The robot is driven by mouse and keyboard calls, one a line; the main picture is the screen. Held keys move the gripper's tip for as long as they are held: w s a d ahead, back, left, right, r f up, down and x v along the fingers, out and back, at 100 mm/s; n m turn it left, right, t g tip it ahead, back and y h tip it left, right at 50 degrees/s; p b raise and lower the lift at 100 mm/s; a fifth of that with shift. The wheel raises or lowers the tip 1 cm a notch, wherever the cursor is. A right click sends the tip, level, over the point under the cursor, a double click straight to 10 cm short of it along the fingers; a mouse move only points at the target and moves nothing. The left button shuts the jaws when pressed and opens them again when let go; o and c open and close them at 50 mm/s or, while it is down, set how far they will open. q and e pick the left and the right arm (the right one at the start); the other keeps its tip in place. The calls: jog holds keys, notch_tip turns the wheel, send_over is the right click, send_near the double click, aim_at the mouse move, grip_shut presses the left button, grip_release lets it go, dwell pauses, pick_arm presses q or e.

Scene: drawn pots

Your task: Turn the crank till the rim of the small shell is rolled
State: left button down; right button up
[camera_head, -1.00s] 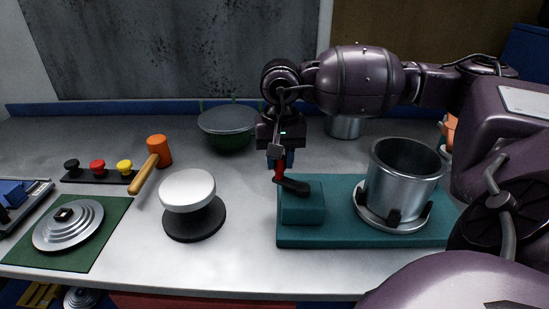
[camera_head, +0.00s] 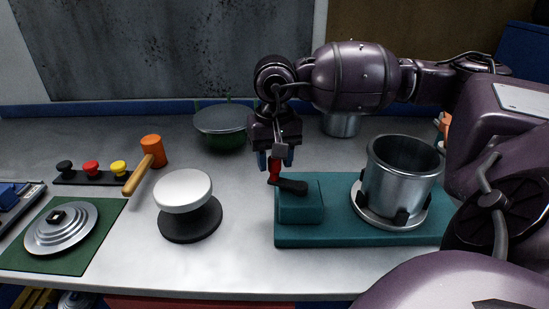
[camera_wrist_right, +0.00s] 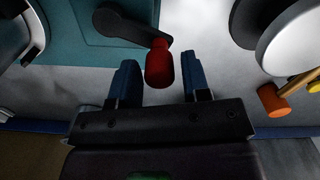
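The small shell appears to be the open steel pot (camera_head: 402,175), upright on a round plate with dark clamps on the teal machine base (camera_head: 345,236). The crank has a dark arm (camera_head: 292,186) on the teal block (camera_head: 300,208) and an upright red handle (camera_head: 274,172), pointing left in the head view. My right gripper (camera_head: 275,160) is over the handle, fingers down and open. In the right wrist view the red handle (camera_wrist_right: 158,64) stands between the blue fingertips (camera_wrist_right: 160,78), with gaps on both sides. My left gripper is out of view.
Left of the base are a white-topped dark stand (camera_head: 184,190), an orange mallet (camera_head: 152,152), a row of coloured knobs (camera_head: 91,168) and a stepped metal lid (camera_head: 62,228) on a green mat. A green lidded pot (camera_head: 221,128) stands behind.

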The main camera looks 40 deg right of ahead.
jog(key=shift+o, duration=0.7)
notch_tip(320, 180, up, 11)
jog(key=shift+p, duration=0.35)
jog(key=shift+f, duration=0.1)
